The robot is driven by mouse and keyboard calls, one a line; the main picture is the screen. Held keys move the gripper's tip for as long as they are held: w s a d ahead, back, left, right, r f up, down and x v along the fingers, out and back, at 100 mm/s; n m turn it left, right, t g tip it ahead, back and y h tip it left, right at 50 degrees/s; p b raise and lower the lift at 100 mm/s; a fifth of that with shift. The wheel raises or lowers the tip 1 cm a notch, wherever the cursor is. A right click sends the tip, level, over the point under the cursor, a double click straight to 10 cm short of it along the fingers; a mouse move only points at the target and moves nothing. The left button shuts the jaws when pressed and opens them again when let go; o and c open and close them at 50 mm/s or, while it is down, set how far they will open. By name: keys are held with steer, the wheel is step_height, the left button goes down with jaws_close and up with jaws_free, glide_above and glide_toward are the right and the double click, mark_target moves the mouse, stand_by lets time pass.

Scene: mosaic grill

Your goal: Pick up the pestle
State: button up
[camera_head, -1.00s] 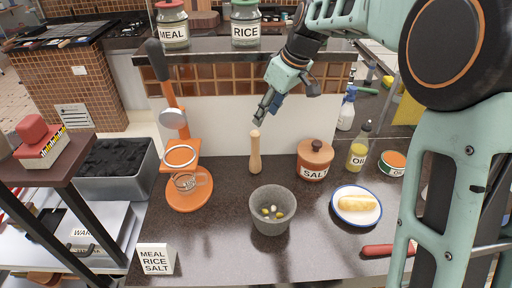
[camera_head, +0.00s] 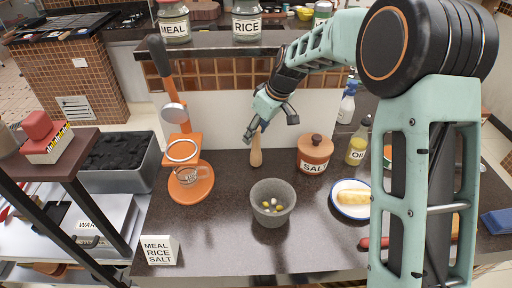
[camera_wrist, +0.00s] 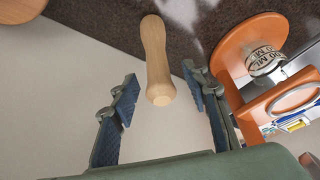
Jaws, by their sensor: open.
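The pestle (camera_head: 256,152) is a light wooden rod standing upright on the dark counter, behind the grey mortar (camera_head: 272,222). The mortar holds several small yellow and white pieces. My gripper (camera_head: 269,130) is open and empty, just above the pestle, and its fingers hide the pestle's top in the head view. In the wrist view the pestle (camera_wrist: 157,60) lies between and ahead of the two open fingers (camera_wrist: 160,108), with a gap on each side. Its rounded end points toward the gripper.
An orange stand (camera_head: 190,188) with a glass cup is left of the pestle. The salt pot (camera_head: 312,160), oil bottle (camera_head: 356,150) and a plate (camera_head: 349,212) with yellow food are to the right. A label block (camera_head: 160,250) stands at the front left. A tiled ledge rises behind.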

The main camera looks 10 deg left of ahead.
steer(key=shift+c, duration=0.3)
jaws_close()
steer(key=shift+r, duration=0.15)
